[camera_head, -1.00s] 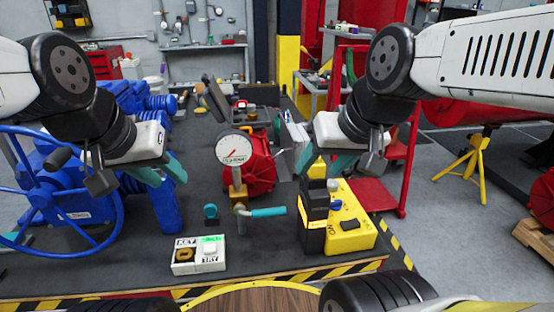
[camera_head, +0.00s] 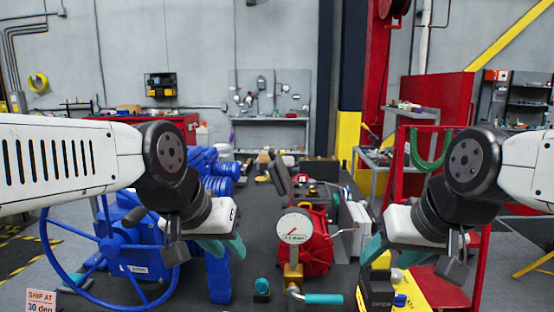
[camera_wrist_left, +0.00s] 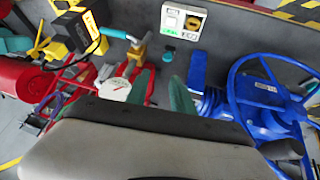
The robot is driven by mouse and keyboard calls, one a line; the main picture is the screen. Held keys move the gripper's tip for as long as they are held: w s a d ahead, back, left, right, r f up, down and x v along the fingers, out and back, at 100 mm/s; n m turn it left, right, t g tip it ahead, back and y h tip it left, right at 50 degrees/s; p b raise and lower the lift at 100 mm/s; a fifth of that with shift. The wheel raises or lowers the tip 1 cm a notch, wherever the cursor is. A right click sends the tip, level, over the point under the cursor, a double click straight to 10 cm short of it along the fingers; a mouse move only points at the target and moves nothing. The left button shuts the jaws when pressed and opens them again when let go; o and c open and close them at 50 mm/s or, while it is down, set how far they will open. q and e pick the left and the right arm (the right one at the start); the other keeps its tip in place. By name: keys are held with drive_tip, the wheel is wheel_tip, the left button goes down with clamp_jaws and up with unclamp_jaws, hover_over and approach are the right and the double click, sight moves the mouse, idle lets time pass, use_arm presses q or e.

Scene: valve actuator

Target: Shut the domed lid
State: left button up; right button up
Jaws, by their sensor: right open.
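I cannot make out a domed lid for certain. A dark panel (camera_head: 281,178) stands tilted up at the back of the bench in the head view; I cannot tell whether it is a lid. My left gripper (camera_head: 222,247) is open and empty, beside the blue valve actuator (camera_head: 135,253) and left of the pressure gauge (camera_head: 295,226). Its teal fingers stand apart in the left wrist view (camera_wrist_left: 162,92). My right gripper (camera_head: 380,247) is open and empty, above the yellow box (camera_head: 408,288). Both are well in front of the dark panel.
A red reel-like unit (camera_head: 316,252) stands behind the gauge. A teal-handled valve (camera_head: 322,298) lies below it. A red cart (camera_head: 463,262) stands at the right.

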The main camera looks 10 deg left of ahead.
use_arm(q)
drive_tip(key=w+n, duration=0.1)
drive_tip(key=w, duration=0.2)
drive_tip(key=w+a+n+t, duration=0.1)
drive_tip(key=w, duration=0.2)
drive_tip(key=w+r+n+t+y, duration=0.1)
drive_tip(key=w, duration=0.2)
drive_tip(key=shift+a+r, duration=0.1)
drive_tip(key=shift+a, duration=0.3)
clamp_jaws()
drive_tip(key=w+a+n+t+h, duration=0.1)
drive_tip(key=w+a+n+t, duration=0.15)
drive_tip(key=w+n, duration=0.55)
drive_tip(key=w+a+n+t+h, duration=0.1)
drive_tip(key=w+n+t, duration=0.3)
drive_tip(key=w, duration=0.9)
drive_tip(key=w+a+n+t, duration=0.2)
drive_tip(key=w+n+t, duration=0.3)
drive_tip(key=w, duration=0.5)
drive_tip(key=w+d+r+g, duration=0.1)
drive_tip(key=w+d, duration=0.4)
drive_tip(key=w, duration=0.5)
drive_tip(key=shift+d+r+n, duration=0.4)
drive_tip(key=shift+r, duration=0.25)
